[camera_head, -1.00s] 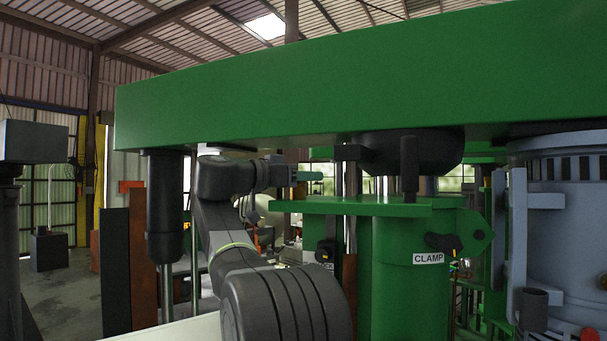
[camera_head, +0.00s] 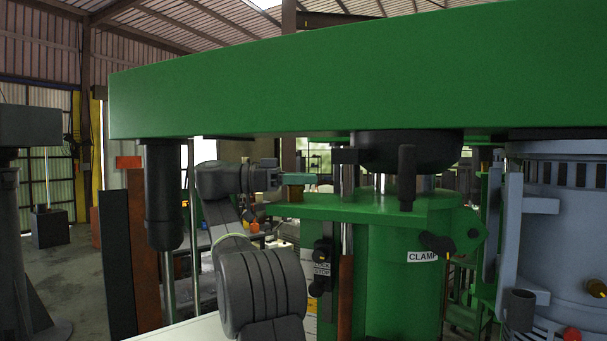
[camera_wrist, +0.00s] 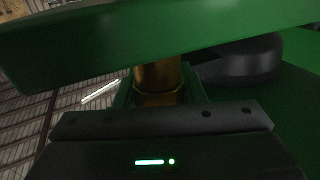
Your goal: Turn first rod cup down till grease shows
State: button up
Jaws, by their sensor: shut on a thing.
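A brass cup (camera_wrist: 158,78) stands between the green fingers of my gripper (camera_wrist: 160,92) in the wrist view, and the fingers are shut on it. It has a hexagonal lower edge, and its top is hidden behind a green beam. In the head view my gripper (camera_head: 302,179) reaches in from the left, just above the green clamp plate (camera_head: 375,207). A small brass patch (camera_head: 295,196) shows beneath the fingers. I see no grease in either view.
The long green beam (camera_head: 330,85) hangs close above my arm. A steel rod (camera_head: 347,182) and a black handle (camera_head: 407,178) stand right of my gripper. A grey-blue motor (camera_head: 560,230) is at the right. A dark cylinder (camera_head: 164,197) is at the left.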

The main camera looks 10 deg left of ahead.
dwell(0.3)
jog(key=o, duration=1)
jog(key=shift+f+t+b, duration=0.1)
jog(key=shift+t+b, duration=0.2)
jog(key=shift+b, duration=0.15)
